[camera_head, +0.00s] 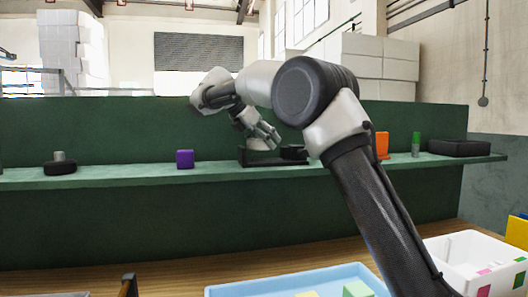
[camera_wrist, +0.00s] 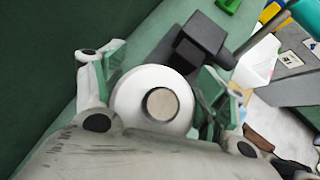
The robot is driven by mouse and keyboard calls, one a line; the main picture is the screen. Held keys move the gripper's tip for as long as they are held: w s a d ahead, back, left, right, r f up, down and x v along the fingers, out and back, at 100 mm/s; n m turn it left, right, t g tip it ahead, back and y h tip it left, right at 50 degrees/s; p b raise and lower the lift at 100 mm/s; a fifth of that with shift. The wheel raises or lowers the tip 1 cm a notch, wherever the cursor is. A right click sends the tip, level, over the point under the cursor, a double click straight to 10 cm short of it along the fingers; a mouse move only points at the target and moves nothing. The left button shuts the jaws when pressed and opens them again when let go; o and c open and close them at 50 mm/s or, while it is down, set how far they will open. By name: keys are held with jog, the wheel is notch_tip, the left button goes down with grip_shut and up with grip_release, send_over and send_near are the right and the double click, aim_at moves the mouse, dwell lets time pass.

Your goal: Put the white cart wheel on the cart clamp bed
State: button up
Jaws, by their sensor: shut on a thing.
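The white cart wheel (camera_wrist: 126,98) has a grey hub and sits between the fingers of my gripper (camera_wrist: 156,78) in the wrist view. My gripper is shut on its rim from both sides. In the head view my gripper (camera_head: 262,134) points down at the shelf, and the white wheel (camera_head: 259,145) shows just under its fingers. The dark cart clamp bed (camera_head: 262,162) lies on the shelf directly below. Its black clamp block (camera_wrist: 205,33) is beside the wheel in the wrist view. I cannot tell whether the wheel touches the bed; the wheel and gripper hide part of it.
The green shelf (camera_head: 120,177) also holds a black wheel (camera_head: 60,168), a purple block (camera_head: 185,159), an orange block (camera_head: 382,146), a green-topped cylinder (camera_head: 415,146) and a black box (camera_head: 459,147). A green wall stands behind. A blue tray (camera_head: 240,287) and white crate (camera_head: 455,257) are in front.

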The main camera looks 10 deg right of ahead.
aim_at(265, 160)
jog(key=shift+f, duration=1.65)
jog(key=shift+f, duration=0.25)
jog(key=shift+f, duration=0.1)
jog(key=o, duration=1.2)
jog(key=shift+f, duration=0.25)
jog(key=shift+c, duration=0.2)
jog(key=shift+r, duration=0.1)
